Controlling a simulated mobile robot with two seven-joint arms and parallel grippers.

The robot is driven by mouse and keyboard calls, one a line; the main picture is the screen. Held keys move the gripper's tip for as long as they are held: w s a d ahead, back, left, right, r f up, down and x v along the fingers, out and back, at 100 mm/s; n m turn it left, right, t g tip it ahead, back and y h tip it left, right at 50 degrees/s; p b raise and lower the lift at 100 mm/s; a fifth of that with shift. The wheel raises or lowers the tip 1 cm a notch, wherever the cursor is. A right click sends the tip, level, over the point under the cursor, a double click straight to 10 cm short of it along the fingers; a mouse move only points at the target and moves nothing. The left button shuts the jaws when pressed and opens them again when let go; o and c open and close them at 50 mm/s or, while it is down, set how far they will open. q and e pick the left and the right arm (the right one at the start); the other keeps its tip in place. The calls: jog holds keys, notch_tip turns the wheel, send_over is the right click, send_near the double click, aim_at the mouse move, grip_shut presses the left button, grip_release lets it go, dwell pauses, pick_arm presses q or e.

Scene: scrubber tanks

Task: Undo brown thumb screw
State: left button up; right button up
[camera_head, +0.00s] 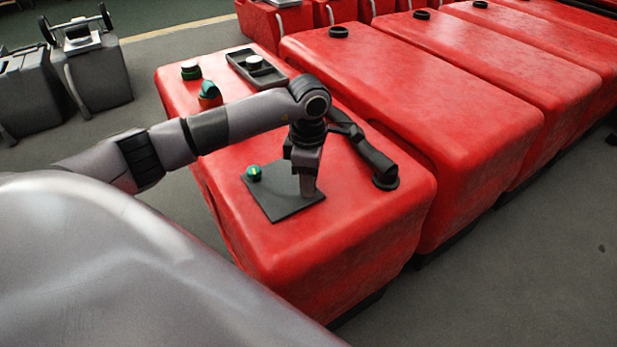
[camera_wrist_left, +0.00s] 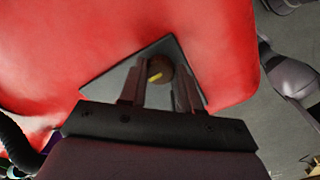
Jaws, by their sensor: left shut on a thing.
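The brown thumb screw (camera_wrist_left: 160,72) shows in the left wrist view as a round brown knob with a yellow mark, between the two fingers of my left gripper (camera_wrist_left: 158,95). In the head view my left gripper (camera_head: 307,190) points straight down at the right part of a dark square plate (camera_head: 283,205), and the brown screw is hidden there. The plate lies on top of a red tank (camera_head: 330,235). My left gripper is shut on the brown thumb screw. A teal knob with a yellow mark (camera_head: 254,173) sits at the plate's left corner. My right gripper is not in view.
A black handle-like hose (camera_head: 365,152) lies right behind my left gripper. An orange and green knob (camera_head: 209,94), a green-based cap (camera_head: 191,70) and a dark tray (camera_head: 256,68) sit farther back on the tank. More red tanks (camera_head: 420,95) stand close to the right.

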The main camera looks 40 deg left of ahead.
pick_arm(q)
jog(key=n, duration=0.3)
jog(key=shift+r+n, duration=0.1)
jog(key=shift+n, duration=0.3)
jog(key=n+p, duration=0.1)
jog(key=n, duration=0.3)
jog(key=shift+n, duration=0.3)
jog(key=n+p, duration=0.1)
jog(key=n, duration=0.3)
jog(key=shift+n, duration=0.3)
jog(key=n, duration=0.3)
jog(key=shift+n+p, duration=0.3)
jog(key=shift+p, duration=0.1)
jog(key=n+p, duration=0.1)
jog(key=n, duration=0.3)
jog(key=shift+d, duration=0.1)
jog(key=n+p, duration=0.2)
jog(key=n, duration=0.2)
jog(key=n+p, duration=0.2)
jog(key=n, duration=0.4)
jog(key=shift+s+p, duration=0.15)
jog(key=shift+p, duration=0.2)
jog(key=shift+n+p, duration=0.45)
jog(key=shift+n, duration=0.45)
jog(key=shift+f, duration=0.25)
